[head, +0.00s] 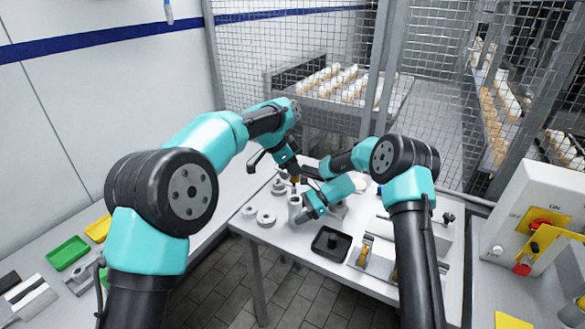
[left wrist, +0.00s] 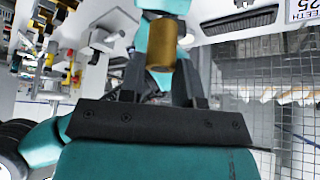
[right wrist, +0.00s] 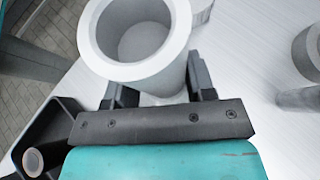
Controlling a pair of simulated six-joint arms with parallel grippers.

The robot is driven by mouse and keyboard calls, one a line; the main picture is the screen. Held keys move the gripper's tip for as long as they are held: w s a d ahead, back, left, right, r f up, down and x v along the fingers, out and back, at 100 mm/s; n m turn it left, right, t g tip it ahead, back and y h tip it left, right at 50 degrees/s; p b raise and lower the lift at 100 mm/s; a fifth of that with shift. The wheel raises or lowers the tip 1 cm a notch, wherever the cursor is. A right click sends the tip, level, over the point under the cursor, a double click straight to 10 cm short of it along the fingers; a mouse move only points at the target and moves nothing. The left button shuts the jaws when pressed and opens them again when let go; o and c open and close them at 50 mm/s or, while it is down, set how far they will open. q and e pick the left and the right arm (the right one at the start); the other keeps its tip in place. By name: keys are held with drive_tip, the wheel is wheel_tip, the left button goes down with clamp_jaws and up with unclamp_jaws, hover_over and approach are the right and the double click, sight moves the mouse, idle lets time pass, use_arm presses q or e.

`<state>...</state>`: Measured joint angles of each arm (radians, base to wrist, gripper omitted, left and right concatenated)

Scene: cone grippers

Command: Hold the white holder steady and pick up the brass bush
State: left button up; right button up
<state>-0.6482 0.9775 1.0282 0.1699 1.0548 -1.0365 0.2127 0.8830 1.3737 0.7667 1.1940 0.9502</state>
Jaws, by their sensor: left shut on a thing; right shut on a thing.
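The brass bush (left wrist: 161,50) is between the fingers of my left gripper (head: 293,173), which is shut on it. In the head view the bush (head: 295,180) shows just above the white holder (head: 295,207). The holder is a thick-walled open cup standing upright on the white table. My right gripper (head: 305,209) is shut on the holder from the side. In the right wrist view the holder (right wrist: 155,83) sits between the fingers, and its bore looks empty.
White rings (head: 266,217) and other round parts lie left of the holder on the table (head: 285,240). A black tray (head: 331,244) stands at the front, with a fixture (head: 365,252) to its right. A mesh fence (head: 290,50) stands behind.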

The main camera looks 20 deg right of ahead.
drive_tip(key=o, duration=0.8)
drive_tip(key=shift+d, duration=0.1)
drive_tip(key=v, duration=1.2)
drive_tip(key=x, duration=1.2)
drive_tip(key=shift+r, duration=0.1)
